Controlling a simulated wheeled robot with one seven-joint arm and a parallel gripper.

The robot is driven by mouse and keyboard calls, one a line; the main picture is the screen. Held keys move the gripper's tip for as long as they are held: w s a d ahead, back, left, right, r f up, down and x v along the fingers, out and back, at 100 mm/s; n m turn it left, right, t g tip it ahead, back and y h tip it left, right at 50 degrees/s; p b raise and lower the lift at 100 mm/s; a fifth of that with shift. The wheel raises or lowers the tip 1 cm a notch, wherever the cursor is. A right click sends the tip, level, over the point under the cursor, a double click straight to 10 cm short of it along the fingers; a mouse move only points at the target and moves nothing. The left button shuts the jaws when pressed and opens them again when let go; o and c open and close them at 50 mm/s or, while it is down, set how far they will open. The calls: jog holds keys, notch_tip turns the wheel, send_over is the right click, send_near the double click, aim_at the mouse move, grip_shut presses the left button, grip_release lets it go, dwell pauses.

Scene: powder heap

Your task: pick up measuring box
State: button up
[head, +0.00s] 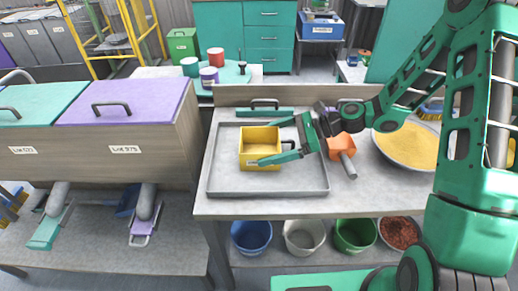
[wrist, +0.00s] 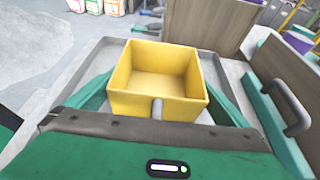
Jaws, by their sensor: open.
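The measuring box is a yellow, open-topped, empty box (head: 259,146) standing upright on a grey metal tray (head: 225,188) on the table. It has a grey handle on its right side in the head view. My gripper (head: 279,141) is green and reaches in from the right, its two fingers spread apart near the box's handle side. In the wrist view the box (wrist: 157,75) fills the middle, with its handle pointing toward my gripper and one green finger at each side. Contact between fingers and box cannot be told.
An orange scoop (head: 342,148) lies right of the tray. A wide pan of yellow powder (head: 408,146) stands at the right. A wooden cabinet (head: 127,150) with hoppers stands at the left. Several buckets sit below, including a blue one (head: 251,237). The tray's front is bare.

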jog(key=shift+a+f, duration=0.2)
jog(key=shift+a, duration=0.45)
jog(key=c, duration=0.9)
